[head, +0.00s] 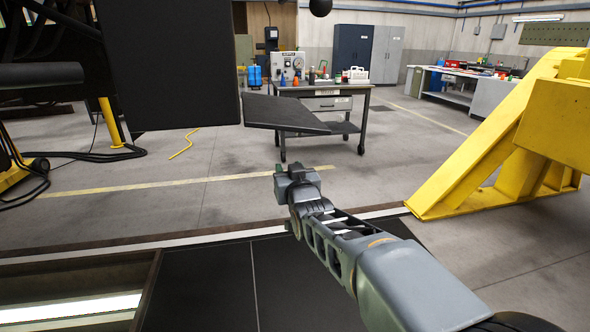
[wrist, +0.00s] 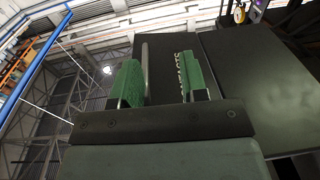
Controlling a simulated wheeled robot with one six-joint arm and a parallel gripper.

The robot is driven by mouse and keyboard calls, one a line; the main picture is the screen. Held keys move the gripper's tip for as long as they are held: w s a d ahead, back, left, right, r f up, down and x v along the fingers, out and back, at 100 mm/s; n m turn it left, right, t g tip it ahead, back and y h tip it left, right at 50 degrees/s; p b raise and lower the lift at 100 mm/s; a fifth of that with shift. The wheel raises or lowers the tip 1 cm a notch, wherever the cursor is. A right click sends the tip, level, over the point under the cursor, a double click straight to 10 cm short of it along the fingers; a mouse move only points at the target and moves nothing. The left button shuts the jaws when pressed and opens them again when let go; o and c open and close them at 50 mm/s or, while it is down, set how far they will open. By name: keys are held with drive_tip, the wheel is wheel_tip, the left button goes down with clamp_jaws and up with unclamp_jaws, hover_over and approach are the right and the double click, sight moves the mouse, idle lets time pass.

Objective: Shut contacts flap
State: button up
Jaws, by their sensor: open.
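A dark box (head: 172,65) hangs at the upper left of the head view. A dark flat flap (head: 288,114) juts out to the right from its lower right edge, standing open. My gripper (head: 290,172) is below the flap in the head view. In the wrist view my gripper (wrist: 165,82) has its green fingers apart. A pale narrow edge shows between them; I cannot tell whether they touch anything.
A grey workbench (head: 325,90) with bottles and tools stands behind the flap. A yellow lifting frame (head: 480,150) stands at the right. Black cables (head: 80,153) lie on the floor at the left. Open floor lies between my arm and the bench.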

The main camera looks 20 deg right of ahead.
drive_tip(key=d+f+t+h+b, duration=0.2)
drive_tip(key=d+f+t+b, duration=0.15)
drive_tip(key=t+b, duration=0.6)
drive_tip(key=shift+g, duration=0.65)
drive_tip(key=x, duration=1.3)
drive_tip(key=shift+s+d+r+b, duration=0.1)
drive_tip(key=shift+r+b, duration=0.2)
drive_tip(key=shift+r, duration=0.2)
drive_tip(key=shift+c, duration=0.5)
clamp_jaws()
